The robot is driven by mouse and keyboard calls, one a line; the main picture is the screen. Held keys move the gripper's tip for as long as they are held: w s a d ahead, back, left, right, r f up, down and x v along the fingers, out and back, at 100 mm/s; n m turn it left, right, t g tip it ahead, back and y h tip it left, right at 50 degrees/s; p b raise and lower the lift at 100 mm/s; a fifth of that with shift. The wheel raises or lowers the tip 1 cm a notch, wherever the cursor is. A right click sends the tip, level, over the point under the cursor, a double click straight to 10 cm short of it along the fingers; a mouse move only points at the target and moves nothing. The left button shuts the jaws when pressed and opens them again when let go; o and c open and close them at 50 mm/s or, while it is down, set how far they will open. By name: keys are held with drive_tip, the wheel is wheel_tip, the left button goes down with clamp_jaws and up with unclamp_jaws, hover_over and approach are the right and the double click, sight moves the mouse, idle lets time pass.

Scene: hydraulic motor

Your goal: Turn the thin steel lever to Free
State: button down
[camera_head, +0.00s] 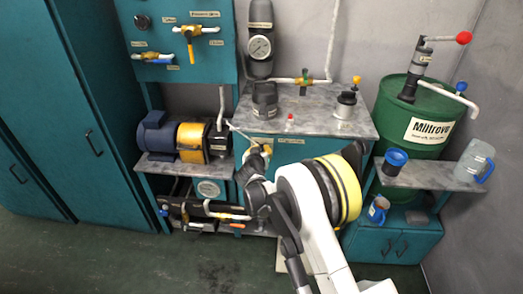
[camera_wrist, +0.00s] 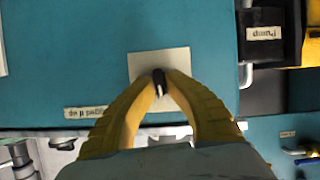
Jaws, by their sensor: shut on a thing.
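My gripper (camera_wrist: 160,82) has yellow fingers that meet at the tips around a small dark piece with a bright, thin metal part (camera_wrist: 159,90), which looks like the thin steel lever. It stands in front of a pale square plate (camera_wrist: 143,62) on a teal panel (camera_wrist: 70,50). In the head view my gripper (camera_head: 258,152) is at the front of the teal cabinet under the grey worktop, and my arm partly hides this spot. A thin pale rod (camera_head: 240,132) shows just above and left of the gripper. No "Free" mark is readable.
A blue and yellow motor unit (camera_head: 190,138) stands on a shelf to the left. A pressure gauge (camera_head: 260,47) and valves are above the worktop (camera_head: 325,121). A green drum (camera_head: 415,115) stands at right. A label reading "Pump" (camera_wrist: 265,33) is on the right in the wrist view.

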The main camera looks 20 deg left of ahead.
drive_tip(key=shift+a+n+t+h, duration=0.1)
drive_tip(key=shift+n+t+h, duration=0.2)
drive_tip(key=shift+n+h, duration=0.7)
drive_tip(key=shift+n+t+h, duration=0.4)
drive_tip(key=shift+n+h, duration=0.3)
drive_tip(key=shift+n, duration=0.9)
drive_tip(key=shift+f, duration=0.1)
drive_tip(key=c, duration=1.7)
unclamp_jaws()
drive_tip(key=shift+w, duration=0.1)
drive_tip(key=shift+o, duration=1.1)
drive_tip(key=shift+w+d+f, duration=0.1)
drive_tip(key=shift+d, duration=0.1)
drive_tip(key=shift+a, duration=0.1)
